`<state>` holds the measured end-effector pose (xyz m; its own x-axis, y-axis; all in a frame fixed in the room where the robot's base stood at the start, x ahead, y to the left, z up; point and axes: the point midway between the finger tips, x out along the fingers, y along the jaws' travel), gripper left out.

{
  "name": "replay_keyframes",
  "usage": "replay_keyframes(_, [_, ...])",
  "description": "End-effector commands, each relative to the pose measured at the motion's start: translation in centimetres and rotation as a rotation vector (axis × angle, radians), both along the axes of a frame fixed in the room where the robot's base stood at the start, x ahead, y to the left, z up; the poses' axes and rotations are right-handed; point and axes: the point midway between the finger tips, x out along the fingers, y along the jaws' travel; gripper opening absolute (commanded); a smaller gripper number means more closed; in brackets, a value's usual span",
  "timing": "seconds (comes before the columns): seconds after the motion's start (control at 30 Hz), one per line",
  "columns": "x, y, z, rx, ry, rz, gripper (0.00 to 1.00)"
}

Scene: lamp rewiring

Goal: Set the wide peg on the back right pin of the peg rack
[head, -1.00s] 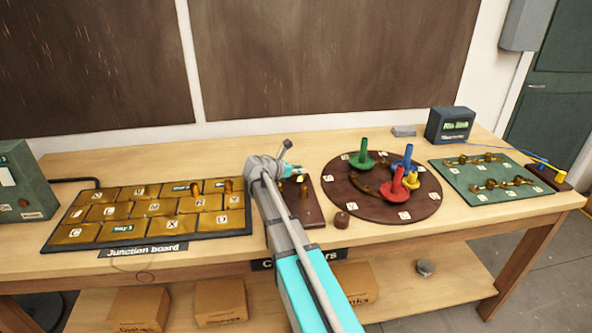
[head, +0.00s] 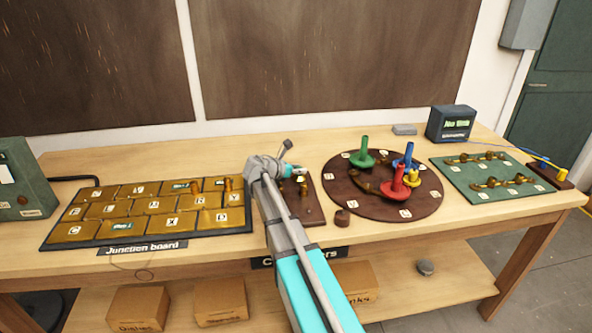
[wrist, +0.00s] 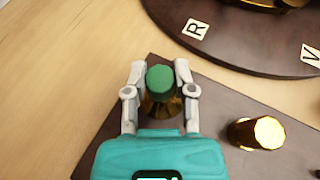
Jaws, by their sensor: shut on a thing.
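In the wrist view, my gripper (wrist: 160,72) is shut on a peg with a round green top (wrist: 160,78), which I take to be the wide peg. Brass shows under the green top, between the fingers. It stands over the back corner of the dark brown peg rack (wrist: 120,105); whether its base touches the rack is hidden. Another brass post (wrist: 257,133) stands on the rack to the right. In the head view, the rack (head: 313,212) is partly behind my arm, and my gripper (head: 293,171) is at its back.
A round brown board (head: 375,207) with green, blue, red and yellow pegs is close on the right. A junction board (head: 150,228) with brass tiles lies left. A green board (head: 478,192) is farther right.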

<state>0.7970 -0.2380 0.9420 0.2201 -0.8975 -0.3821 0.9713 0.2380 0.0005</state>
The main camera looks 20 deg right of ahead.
Motion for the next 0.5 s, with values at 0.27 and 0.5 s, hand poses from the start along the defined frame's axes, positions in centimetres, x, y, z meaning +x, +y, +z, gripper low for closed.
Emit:
replay_keyframes(0.27, [-0.03,-0.02,-0.49,0.001,0.000,0.000,0.00])
replay_keyframes(0.5, [0.00,0.01,-0.53,0.002,0.000,0.000,0.67])
